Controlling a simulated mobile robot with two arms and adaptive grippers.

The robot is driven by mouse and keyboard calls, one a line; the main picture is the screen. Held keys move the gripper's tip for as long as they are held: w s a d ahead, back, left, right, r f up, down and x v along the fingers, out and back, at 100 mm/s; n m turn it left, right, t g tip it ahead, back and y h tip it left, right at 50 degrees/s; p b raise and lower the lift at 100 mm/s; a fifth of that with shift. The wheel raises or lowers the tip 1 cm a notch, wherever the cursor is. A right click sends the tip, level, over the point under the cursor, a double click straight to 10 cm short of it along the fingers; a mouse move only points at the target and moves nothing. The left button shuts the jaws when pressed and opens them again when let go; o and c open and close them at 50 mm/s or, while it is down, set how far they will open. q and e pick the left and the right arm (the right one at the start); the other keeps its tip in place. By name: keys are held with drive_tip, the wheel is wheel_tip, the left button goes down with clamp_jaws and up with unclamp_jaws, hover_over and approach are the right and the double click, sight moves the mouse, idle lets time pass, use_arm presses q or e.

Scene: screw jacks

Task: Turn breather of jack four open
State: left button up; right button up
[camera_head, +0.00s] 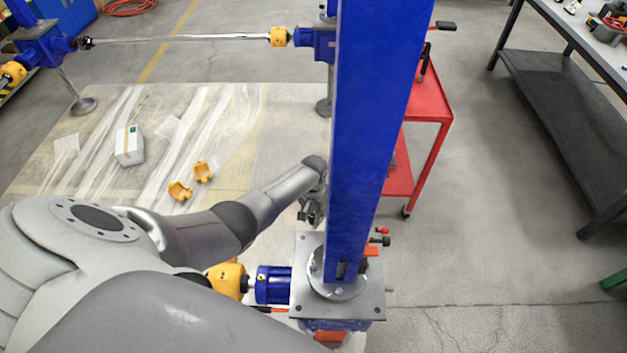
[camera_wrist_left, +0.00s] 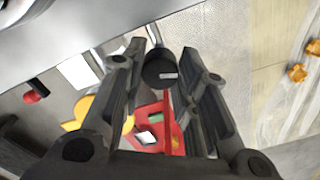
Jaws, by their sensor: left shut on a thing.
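A jack with a tall blue column (camera_head: 362,130) stands on a grey plate (camera_head: 372,302) in the head view; no number on it is readable. My left gripper (camera_head: 313,212) is just left of the column, partly hidden by it and by my arm. In the left wrist view, a black round cap (camera_wrist_left: 165,68) with a small light label, apparently the breather, sits between the fingers of my left gripper (camera_wrist_left: 165,80). The fingers are shut on it. Its mount is mostly hidden, and I cannot tell how far it is turned. My right gripper is not in view.
A small red knob (camera_head: 382,231) and a black one stick out right of the column. A yellow coupling (camera_head: 228,280) joins the jack's left side. A red cart (camera_head: 428,100) stands behind the column, and a dark workbench (camera_head: 565,110) stands right. The floor between is clear.

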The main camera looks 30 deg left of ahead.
sight(313, 217)
use_arm(q)
drive_tip(key=shift+w+r+n+p, duration=0.1)
drive_tip(key=shift+n+p, duration=0.25)
drive_tip(key=shift+n, duration=1.35)
drive_tip(key=o, duration=0.7)
drive_tip(key=shift+o, duration=0.2)
wheel_tip(313, 217, up, 12)
